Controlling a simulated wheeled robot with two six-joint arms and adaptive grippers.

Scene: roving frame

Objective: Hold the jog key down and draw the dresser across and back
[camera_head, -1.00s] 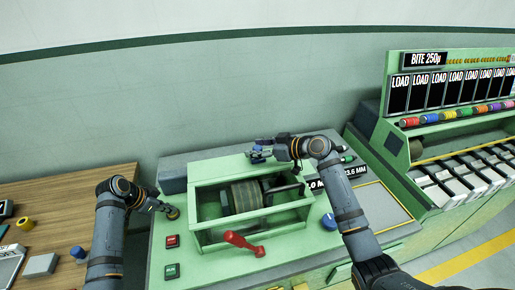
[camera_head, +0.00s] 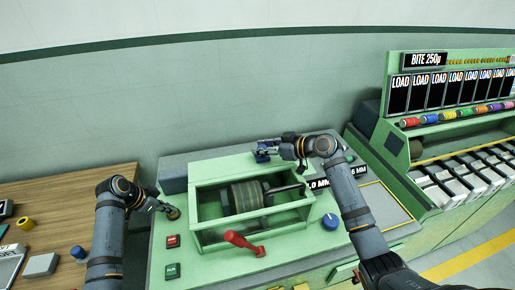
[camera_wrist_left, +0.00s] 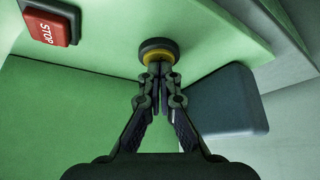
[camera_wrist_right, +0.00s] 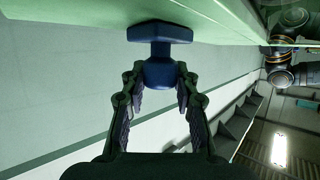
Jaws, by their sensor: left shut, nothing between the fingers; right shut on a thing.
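The jog key, a dark round button with a yellow collar (camera_wrist_left: 157,52), sits at the left of the green machine's top. My left gripper (camera_wrist_left: 160,72) is shut and empty, its tips against the key; in the head view it shows (camera_head: 165,209) there too. Whether the key is pressed in cannot be told. The blue dresser knob (camera_wrist_right: 160,70) is at the back of the machine housing. My right gripper (camera_wrist_right: 160,85) is shut on it; in the head view this gripper (camera_head: 270,150) reaches over the housing's back edge.
A grey wheel (camera_head: 245,195) sits inside the green framed housing (camera_head: 200,222). A red lever (camera_head: 243,242) stands in front, with a blue dial (camera_head: 330,221) to its right. Red STOP (camera_head: 172,241) and green (camera_head: 172,271) buttons lie left. A wooden table (camera_head: 60,205) adjoins.

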